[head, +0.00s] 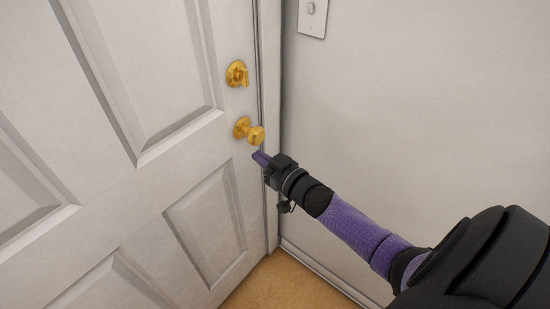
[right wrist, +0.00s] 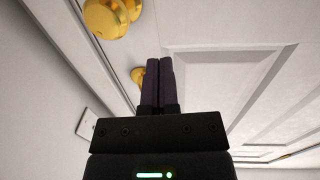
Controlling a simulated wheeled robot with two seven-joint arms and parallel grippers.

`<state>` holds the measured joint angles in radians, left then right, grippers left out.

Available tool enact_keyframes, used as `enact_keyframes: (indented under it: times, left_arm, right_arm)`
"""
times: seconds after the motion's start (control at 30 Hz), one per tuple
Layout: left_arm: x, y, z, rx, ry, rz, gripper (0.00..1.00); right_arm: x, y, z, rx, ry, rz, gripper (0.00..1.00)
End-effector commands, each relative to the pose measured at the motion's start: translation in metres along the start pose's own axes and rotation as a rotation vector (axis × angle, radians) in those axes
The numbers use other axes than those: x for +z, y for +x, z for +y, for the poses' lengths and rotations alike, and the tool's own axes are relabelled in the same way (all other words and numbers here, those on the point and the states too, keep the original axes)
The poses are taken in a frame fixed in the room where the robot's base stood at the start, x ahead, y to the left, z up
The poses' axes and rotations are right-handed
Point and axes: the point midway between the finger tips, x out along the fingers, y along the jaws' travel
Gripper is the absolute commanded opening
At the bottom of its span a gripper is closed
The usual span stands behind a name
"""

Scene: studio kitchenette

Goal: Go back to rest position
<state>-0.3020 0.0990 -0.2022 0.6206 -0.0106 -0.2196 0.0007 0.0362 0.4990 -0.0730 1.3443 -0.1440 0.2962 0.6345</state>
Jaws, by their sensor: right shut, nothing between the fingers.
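My right gripper (head: 261,158) is shut and empty. In the head view its fingertips are just below the brass door knob (head: 249,131) and look apart from it. In the right wrist view the two purple fingers (right wrist: 158,82) lie side by side, touching. A brass knob (right wrist: 112,17) shows at the top left there, and a second brass piece (right wrist: 138,75) is partly hidden behind the fingers. My right arm reaches in from the lower right of the head view. My left gripper is in neither view.
The white panelled door (head: 120,190) looks closed against its frame. A brass deadbolt (head: 237,74) sits above the knob. A light switch plate (head: 312,17) is on the plain wall (head: 400,110) at right. The tan floor (head: 290,285) looks clear.

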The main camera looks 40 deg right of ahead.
Motion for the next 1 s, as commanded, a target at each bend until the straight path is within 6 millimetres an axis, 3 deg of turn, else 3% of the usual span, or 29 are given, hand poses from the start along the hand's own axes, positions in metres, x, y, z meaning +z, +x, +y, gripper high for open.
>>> enact_keyframes:
  times: [0.13, 0.37, 0.47, 0.53, 0.6, 0.67, 0.7, 0.8, 0.9, 1.0]
  left_arm:
    - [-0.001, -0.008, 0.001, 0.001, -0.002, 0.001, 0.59]
    - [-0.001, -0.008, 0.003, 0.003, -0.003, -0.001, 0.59]
    - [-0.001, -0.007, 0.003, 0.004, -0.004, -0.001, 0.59]
    - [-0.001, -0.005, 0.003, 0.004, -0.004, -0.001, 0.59]
    - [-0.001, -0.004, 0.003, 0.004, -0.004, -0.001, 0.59]
    - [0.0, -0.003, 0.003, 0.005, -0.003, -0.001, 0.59]
    - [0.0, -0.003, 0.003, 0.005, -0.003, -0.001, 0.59]
    - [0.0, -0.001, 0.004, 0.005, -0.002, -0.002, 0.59]
    - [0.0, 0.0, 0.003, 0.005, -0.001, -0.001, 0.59]
    - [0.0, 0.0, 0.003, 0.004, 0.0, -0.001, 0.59]
  right_arm:
    - [-0.001, -0.025, 0.002, 0.0, -0.002, -0.002, 0.0]
    - [0.003, -0.034, 0.003, 0.004, 0.0, -0.008, 0.0]
    - [0.042, -0.045, 0.003, 0.045, 0.003, -0.113, 0.0]
    - [0.097, -0.069, -0.002, 0.095, -0.001, -0.277, 0.0]
    - [0.161, -0.108, -0.014, 0.133, -0.011, -0.487, 0.0]
    - [0.21, -0.149, -0.03, 0.145, -0.023, -0.67, 0.0]
    - [0.239, -0.179, -0.043, 0.141, -0.033, -0.793, 0.0]
    - [0.293, -0.258, -0.081, 0.101, -0.054, -1.08, 0.0]
    - [0.321, -0.327, -0.116, 0.033, -0.074, -1.307, 0.0]
    - [0.331, -0.374, -0.139, -0.026, -0.086, -1.453, 0.0]
